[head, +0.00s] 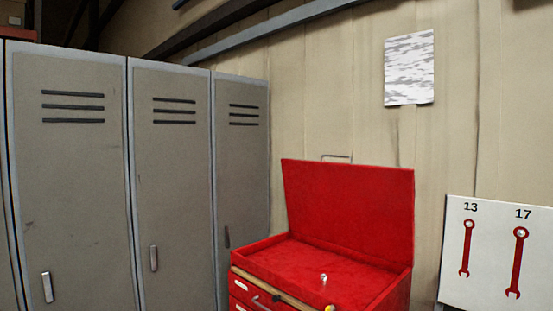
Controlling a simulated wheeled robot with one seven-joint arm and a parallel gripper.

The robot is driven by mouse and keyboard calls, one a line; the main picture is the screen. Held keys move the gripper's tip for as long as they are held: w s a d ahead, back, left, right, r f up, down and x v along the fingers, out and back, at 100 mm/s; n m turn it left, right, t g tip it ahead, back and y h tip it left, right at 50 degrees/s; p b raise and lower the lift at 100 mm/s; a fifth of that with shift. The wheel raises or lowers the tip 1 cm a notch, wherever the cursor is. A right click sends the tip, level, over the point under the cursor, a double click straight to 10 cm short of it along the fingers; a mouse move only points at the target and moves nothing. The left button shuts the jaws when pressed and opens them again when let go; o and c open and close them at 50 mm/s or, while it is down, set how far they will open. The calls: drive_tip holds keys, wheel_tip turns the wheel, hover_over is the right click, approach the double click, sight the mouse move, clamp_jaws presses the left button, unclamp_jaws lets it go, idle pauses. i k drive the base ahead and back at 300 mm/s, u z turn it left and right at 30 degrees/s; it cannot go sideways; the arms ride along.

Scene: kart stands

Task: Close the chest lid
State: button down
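The red chest (325,275) stands in the lower middle of the head view, against the wall. Its lid (350,205) is open and stands upright, leaning slightly back. A thin metal handle (337,156) shows above the lid's top edge. A small silvery object (323,278) is seen at the chest's top. A tan strip (272,288) runs along the front edge, with a drawer handle (262,303) below it. The chest's lower part is cut off by the picture edge.
Grey lockers (168,190) stand in a row at the left, close to the chest's left side. A white board (497,255) with red wrenches marked 13 and 17 is at the right. A paper sheet (409,67) hangs on the wall. The floor is not visible.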

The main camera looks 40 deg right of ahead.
sight(366, 209)
drive_tip(key=u, duration=0.05)
drive_tip(key=i, duration=1.25)
drive_tip(key=z, duration=0.35)
drive_tip(key=i, duration=1.35)
drive_tip(key=z, duration=1.75)
drive_tip(key=i, duration=0.8)
drive_tip(key=z, duration=0.85)
